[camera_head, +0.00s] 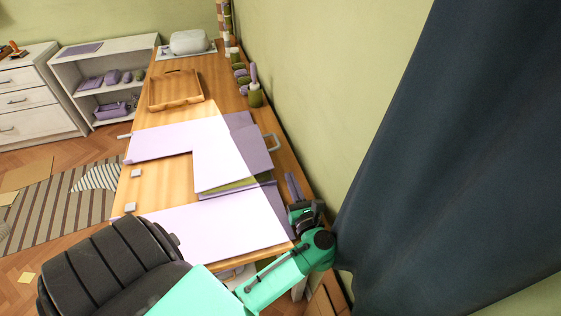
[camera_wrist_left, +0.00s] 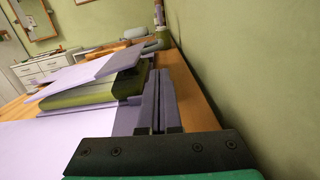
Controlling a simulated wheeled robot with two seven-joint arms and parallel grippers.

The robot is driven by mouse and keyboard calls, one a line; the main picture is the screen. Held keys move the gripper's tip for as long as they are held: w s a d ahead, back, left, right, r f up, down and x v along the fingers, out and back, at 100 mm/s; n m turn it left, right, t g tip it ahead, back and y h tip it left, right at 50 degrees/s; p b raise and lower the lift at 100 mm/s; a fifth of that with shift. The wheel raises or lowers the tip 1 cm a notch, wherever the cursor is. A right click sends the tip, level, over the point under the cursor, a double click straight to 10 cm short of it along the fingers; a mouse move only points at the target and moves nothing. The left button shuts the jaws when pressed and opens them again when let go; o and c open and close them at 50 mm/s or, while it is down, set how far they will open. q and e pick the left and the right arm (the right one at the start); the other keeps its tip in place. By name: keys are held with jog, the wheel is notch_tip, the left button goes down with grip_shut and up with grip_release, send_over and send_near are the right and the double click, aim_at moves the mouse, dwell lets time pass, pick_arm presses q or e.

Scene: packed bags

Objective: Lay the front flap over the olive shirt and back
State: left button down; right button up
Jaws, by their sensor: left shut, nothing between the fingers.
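The lavender bag lies unfolded on a wooden counter. One of its panels (camera_head: 222,155) lies over the olive shirt (camera_head: 236,186), leaving only a green edge showing. In the left wrist view, the olive shirt (camera_wrist_left: 88,94) is a thick folded stack under that panel (camera_wrist_left: 118,64). A wide lavender panel (camera_head: 215,228) lies flat on the near side; I cannot tell which panel is the front flap. My left gripper (camera_head: 293,186) is by the wall at the bag's right side. Its fingers (camera_wrist_left: 158,104) are together and empty, apart from the shirt.
Another panel (camera_head: 160,141) extends left over the counter. A wooden tray (camera_head: 163,105) stands beyond the bag. Green and purple items (camera_head: 255,94) line the wall. The wall is close on the right, and a dark curtain (camera_head: 450,150) hangs there.

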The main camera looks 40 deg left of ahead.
pick_arm(q)
jog(key=shift+f, duration=0.6)
jog(key=shift+w+a+r, duration=0.1)
jog(key=shift+a, duration=0.05)
jog(key=p+x, duration=0.2)
jog(key=x, duration=0.6)
jog(key=shift+w+a+r+p, duration=0.2)
jog(key=shift+a+p, duration=0.1)
jog(key=shift+p, duration=0.05)
jog(key=shift+w+a, duration=0.25)
jog(key=shift+a, duration=0.15)
pick_arm(e)
jog(key=shift+a+r, duration=0.35)
jog(key=shift+r, duration=0.5)
